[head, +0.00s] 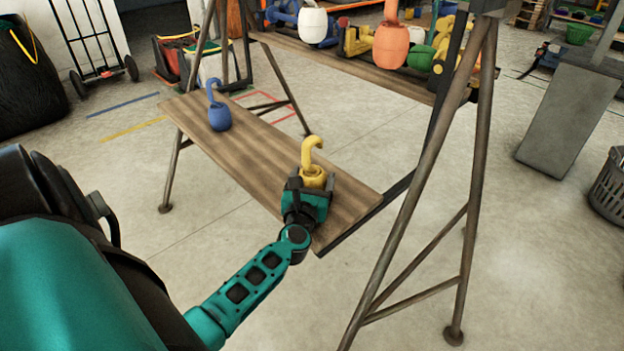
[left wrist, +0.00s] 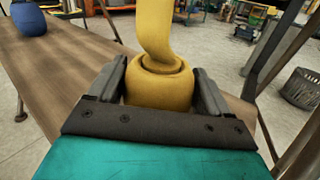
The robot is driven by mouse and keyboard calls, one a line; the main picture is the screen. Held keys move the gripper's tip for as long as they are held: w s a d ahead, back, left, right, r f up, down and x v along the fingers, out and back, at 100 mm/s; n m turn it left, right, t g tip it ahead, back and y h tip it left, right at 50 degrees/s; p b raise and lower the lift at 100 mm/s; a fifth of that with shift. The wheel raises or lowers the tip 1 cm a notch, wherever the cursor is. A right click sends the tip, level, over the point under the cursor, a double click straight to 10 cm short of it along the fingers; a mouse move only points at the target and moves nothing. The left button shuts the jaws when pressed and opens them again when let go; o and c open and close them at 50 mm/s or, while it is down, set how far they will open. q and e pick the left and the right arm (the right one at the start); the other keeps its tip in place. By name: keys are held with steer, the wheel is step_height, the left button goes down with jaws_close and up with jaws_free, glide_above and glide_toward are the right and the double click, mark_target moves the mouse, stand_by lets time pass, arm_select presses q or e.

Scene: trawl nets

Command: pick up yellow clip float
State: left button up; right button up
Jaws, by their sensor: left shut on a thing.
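The yellow clip float (head: 313,176) has a round body and a hooked top. It is upright at the near right end of a wooden plank shelf (head: 250,150). My left gripper (head: 306,186) is shut on its body, with one finger on each side. In the left wrist view the yellow clip float (left wrist: 160,82) fills the space between the two dark fingers of my left gripper (left wrist: 163,92). Its underside is hidden, so I cannot tell whether it touches the plank. My right gripper is not in view.
A blue clip float (head: 219,116) stands farther back on the same plank. A higher plank (head: 360,70) holds white, orange and green floats. Metal trestle legs (head: 425,180) rise close on the right. A grey basket (head: 609,185) stands at the far right.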

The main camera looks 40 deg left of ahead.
arm_select(q)
steer(key=c, duration=0.4)
steer(key=shift+r, duration=0.1)
